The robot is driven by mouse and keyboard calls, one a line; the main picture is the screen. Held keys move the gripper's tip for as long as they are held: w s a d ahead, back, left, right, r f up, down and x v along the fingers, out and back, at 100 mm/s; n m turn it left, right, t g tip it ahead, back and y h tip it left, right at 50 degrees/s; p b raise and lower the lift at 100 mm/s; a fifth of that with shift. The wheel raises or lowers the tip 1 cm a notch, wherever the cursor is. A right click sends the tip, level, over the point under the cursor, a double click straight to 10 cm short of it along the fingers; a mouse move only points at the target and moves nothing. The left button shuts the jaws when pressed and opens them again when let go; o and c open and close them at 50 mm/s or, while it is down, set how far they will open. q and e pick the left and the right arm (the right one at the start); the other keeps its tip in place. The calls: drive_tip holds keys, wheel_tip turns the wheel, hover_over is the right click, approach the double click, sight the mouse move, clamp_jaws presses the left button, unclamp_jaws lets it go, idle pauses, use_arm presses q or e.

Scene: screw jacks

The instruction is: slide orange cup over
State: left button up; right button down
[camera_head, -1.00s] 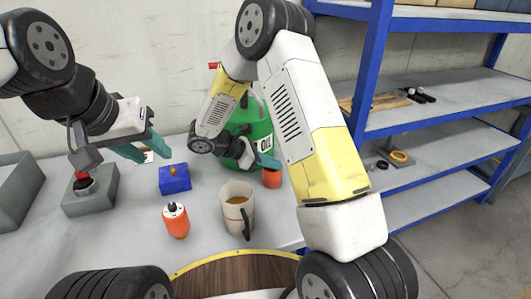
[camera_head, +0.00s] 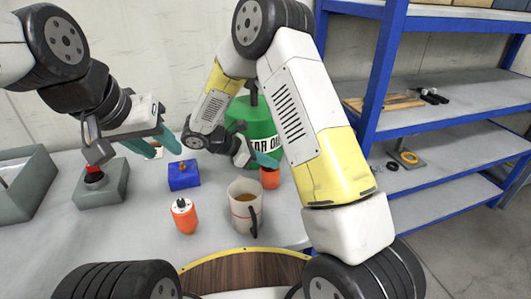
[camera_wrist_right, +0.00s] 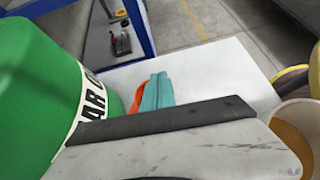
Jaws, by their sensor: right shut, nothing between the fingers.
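The orange cup (camera_head: 270,178) stands on the grey table by the green oil can, behind and right of the mug. My right gripper (camera_head: 264,160) is shut and empty, its teal fingers low beside the cup's upper part and partly covering it. In the right wrist view the shut teal fingers (camera_wrist_right: 158,92) overlap the orange cup (camera_wrist_right: 137,102); contact is hard to tell. My left gripper (camera_head: 170,137) hangs over the table at the left, above and left of the blue block. Its fingers look apart and empty.
A mug with brown liquid (camera_head: 245,205), an orange jack with a white top (camera_head: 184,217) and a blue block (camera_head: 184,176) stand nearby. The green oil can (camera_head: 262,122) is behind. A grey box with a red button (camera_head: 102,190) is left. Blue-framed shelves (camera_head: 450,150) stand right.

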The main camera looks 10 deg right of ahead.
drive_tip(key=s+a, duration=0.1)
drive_tip(key=a, duration=1.1)
drive_tip(key=s+d+r+m+g+y, duration=0.1)
drive_tip(key=s+d+r+m+y, duration=0.25)
drive_tip(key=d+r, duration=0.3)
drive_tip(key=s+d+r+m+y, duration=0.3)
drive_tip(key=s+d+r+m, duration=0.15)
drive_tip(key=r, duration=0.25)
drive_tip(key=s+d+r+m+t+y, duration=0.5)
drive_tip(key=s+r+m, duration=0.3)
drive_tip(key=s+m, duration=0.2)
drive_tip(key=shift+s+d+m+t+y, duration=0.4)
drive_tip(key=shift+s+y, duration=0.3)
drive_tip(key=shift+y, duration=0.15)
